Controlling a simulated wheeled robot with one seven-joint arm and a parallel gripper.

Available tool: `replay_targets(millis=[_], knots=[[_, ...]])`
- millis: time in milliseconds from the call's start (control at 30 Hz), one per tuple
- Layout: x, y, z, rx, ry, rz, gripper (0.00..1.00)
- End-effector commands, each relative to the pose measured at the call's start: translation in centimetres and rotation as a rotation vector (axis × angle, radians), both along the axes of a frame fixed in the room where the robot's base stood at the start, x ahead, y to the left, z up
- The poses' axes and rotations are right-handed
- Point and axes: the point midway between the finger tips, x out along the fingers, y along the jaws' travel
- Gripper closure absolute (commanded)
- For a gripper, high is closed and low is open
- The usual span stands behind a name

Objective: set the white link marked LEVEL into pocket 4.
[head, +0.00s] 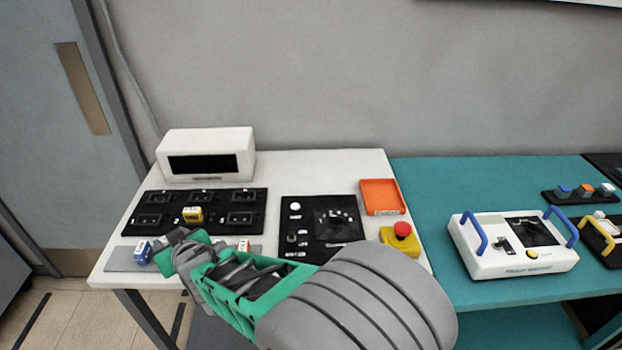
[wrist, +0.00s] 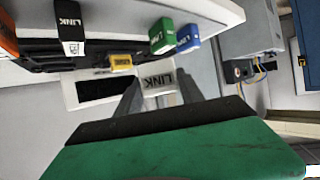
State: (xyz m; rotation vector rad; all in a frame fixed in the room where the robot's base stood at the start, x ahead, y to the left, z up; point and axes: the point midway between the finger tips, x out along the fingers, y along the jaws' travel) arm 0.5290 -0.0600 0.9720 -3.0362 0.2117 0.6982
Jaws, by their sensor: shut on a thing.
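The white link (wrist: 158,82) is between my gripper's fingers in the wrist view; its side reads LINK, and no LEVEL mark can be read. My gripper (head: 176,238) is shut on it. In the head view my gripper is over the front left of the white table, between the pocket board and the grey strip, and I cannot make out the link there. The black pocket board (head: 134,226) has two rows of pockets; their numbers are too small to read. A yellow link (head: 192,214) sits in the front middle pocket; the other pockets look empty.
A grey strip (head: 120,260) in front holds a blue link (head: 142,252) and an orange-and-white link (head: 243,246). The wrist view also shows a green link (wrist: 161,38) and a black-and-white one (wrist: 70,28). A white box (head: 207,142) stands behind the board; a black panel (head: 290,240) lies right.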

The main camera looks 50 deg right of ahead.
Motion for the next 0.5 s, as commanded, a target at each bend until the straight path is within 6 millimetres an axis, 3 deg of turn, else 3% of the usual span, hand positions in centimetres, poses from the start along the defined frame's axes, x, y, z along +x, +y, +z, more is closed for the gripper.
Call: replay_targets(millis=[100, 233, 400, 500], knots=[[1.2, -6.7, 0.0, -0.007, -0.002, -0.145, 0.95], [1.2, -15.1, 1.2, -0.011, -0.001, -0.324, 0.95], [-1.2, -25.4, 3.2, -0.001, -0.004, -0.550, 0.95], [-2.8, -29.3, 4.2, 0.005, -0.005, -0.640, 0.95]])
